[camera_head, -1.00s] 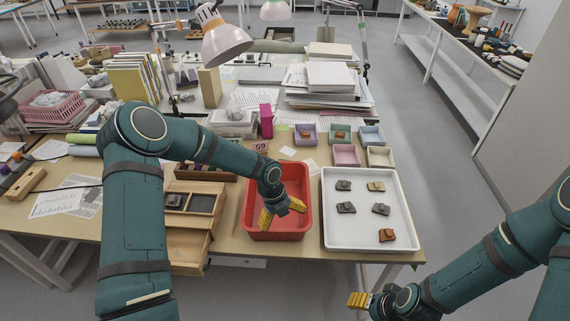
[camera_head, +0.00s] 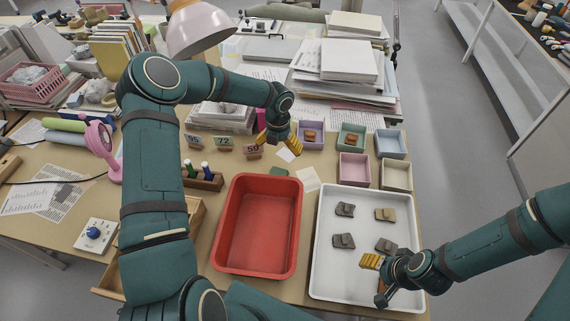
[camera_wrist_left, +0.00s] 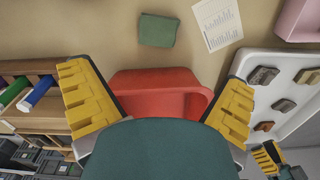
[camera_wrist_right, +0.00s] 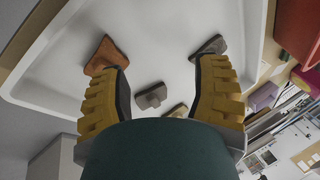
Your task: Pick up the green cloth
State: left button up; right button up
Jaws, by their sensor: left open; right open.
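The green cloth (camera_wrist_left: 157,30) is a small folded dark-green square lying flat on the table in the left wrist view. In the head view the cloth (camera_head: 279,172) shows small, just beyond the far rim of the red tub. My left gripper (camera_head: 278,146) is open and empty, above the table near the cloth and slightly beyond it in the picture. In the left wrist view the cloth lies ahead of the spread yellow fingers, untouched. My right gripper (camera_head: 372,280) is open and empty over the near part of the white tray.
The empty red tub (camera_head: 258,268) stands in front of the cloth. The white tray (camera_head: 327,215) holds several sherds, including an orange one (camera_wrist_right: 106,56). A paper sheet (camera_head: 307,180), number cards (camera_head: 252,151), a pen rack (camera_head: 205,180) and small coloured boxes (camera_head: 354,168) surround the cloth.

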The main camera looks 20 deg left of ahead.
pick_arm(q)
send_over(279, 171)
jog(key=f, duration=0.8)
jog(key=shift+s+d+b, duration=0.2)
jog(key=shift+s+b, duration=0.1)
jog(key=shift+b, duration=0.05)
jog(key=shift+w+a+f, duration=0.1)
jog(key=shift+w+f, duration=0.05)
jog(key=shift+f, duration=1.25)
jog(key=shift+w+f, duration=0.1)
jog(key=shift+f, duration=1.3)
jog(key=shift+c, duration=0.3)
jog(key=c, duration=1)
